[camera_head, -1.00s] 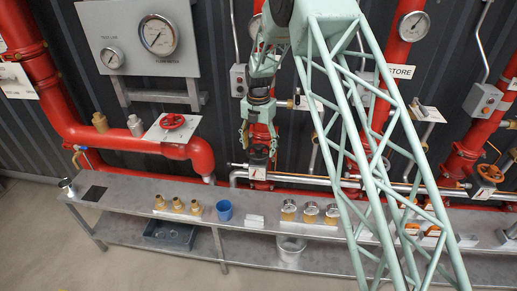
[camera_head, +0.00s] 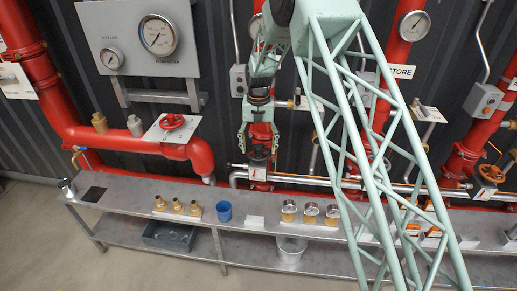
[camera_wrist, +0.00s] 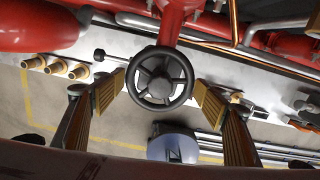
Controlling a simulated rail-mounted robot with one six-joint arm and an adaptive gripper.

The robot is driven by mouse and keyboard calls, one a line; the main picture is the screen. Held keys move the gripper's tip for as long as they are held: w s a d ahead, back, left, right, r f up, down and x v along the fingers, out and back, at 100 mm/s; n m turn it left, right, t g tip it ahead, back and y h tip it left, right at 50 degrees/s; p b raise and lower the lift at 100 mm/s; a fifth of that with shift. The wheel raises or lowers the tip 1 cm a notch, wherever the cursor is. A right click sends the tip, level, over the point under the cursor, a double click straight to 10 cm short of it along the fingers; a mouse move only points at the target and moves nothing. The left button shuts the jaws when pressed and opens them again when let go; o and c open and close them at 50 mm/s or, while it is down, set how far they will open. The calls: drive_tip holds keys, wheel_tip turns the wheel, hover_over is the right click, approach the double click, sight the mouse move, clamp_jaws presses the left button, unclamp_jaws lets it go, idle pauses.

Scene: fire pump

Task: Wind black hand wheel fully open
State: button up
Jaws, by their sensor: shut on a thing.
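The black hand wheel (camera_wrist: 160,88) is in the upper middle of the wrist view, with its spokes and hub facing the camera. It sits at the end of a red pipe fitting. My gripper (camera_wrist: 164,92) has one finger at the left of the rim and one at the right, and it is shut on the wheel. In the head view my gripper (camera_head: 260,147) points down over the red fitting above the bench. The wheel is hard to make out there, being dark and partly behind my gripper.
A red hand wheel (camera_head: 172,122) is at left and an orange one (camera_head: 491,173) at right. Pipes run close behind.

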drive_tip(key=o, duration=0.8)
drive_tip(key=shift+m, duration=0.3)
drive_tip(key=shift+m+b, duration=0.4)
drive_tip(key=shift+m, duration=3.4)
drive_tip(key=shift+m+b, duration=0.35)
drive_tip(key=shift+m, duration=3.55)
drive_tip(key=shift+m, duration=0.3)
